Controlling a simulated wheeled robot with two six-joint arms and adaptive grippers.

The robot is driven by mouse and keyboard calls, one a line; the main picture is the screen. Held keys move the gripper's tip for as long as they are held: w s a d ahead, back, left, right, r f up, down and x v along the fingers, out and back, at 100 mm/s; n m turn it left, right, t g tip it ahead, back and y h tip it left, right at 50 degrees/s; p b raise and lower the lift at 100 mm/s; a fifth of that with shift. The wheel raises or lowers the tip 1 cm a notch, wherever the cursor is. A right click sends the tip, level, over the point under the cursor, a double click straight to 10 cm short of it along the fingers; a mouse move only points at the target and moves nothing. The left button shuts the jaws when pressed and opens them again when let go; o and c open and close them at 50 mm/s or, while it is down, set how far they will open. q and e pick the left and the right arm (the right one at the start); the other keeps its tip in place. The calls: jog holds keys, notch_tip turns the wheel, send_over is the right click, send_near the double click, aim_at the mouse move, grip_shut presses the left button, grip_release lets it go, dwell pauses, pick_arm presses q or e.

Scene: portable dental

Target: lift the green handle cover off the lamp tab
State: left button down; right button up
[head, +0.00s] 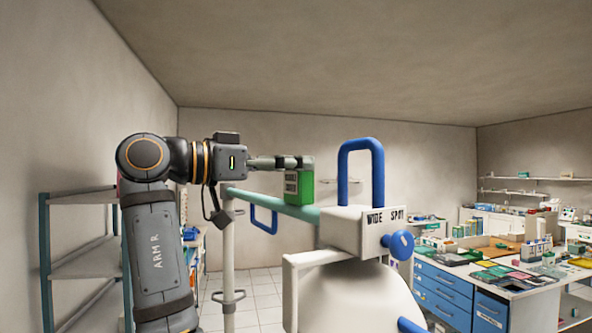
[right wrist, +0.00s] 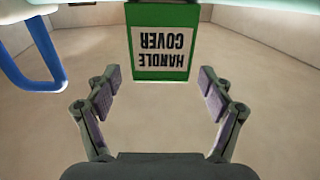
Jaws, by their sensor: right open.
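The green handle cover (head: 305,189) is a small box with a white label. It sits at the lamp's teal arm (head: 270,203), left of the white lamp head (head: 345,232); the tab itself is hidden. In the right wrist view the cover (right wrist: 161,72) hangs upside down at top centre, its label reading HANDLE COVER. My right gripper (head: 292,163) is at the cover's upper left in the head view. In the right wrist view the right gripper (right wrist: 159,85) is open, its fingers spread wide either side of the cover's lower part, with gaps on both sides. My left gripper is out of view.
A blue loop handle (head: 361,145) stands on the lamp head, and a blue knob (head: 400,243) is on its front. Another blue loop (head: 264,220) hangs below the teal arm. A white pole (head: 228,260) stands left. Shelves (head: 80,245) and a cluttered bench (head: 500,280) are farther off.

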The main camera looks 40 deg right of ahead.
jog(key=x, duration=0.2)
jog(key=shift+d+f, duration=0.1)
jog(key=shift+d, duration=0.25)
jog(key=shift+a, duration=0.45)
jog(key=c, duration=0.7)
jog(key=shift+c, duration=1)
jog(key=shift+d, duration=0.25)
jog(key=shift+c, duration=0.3)
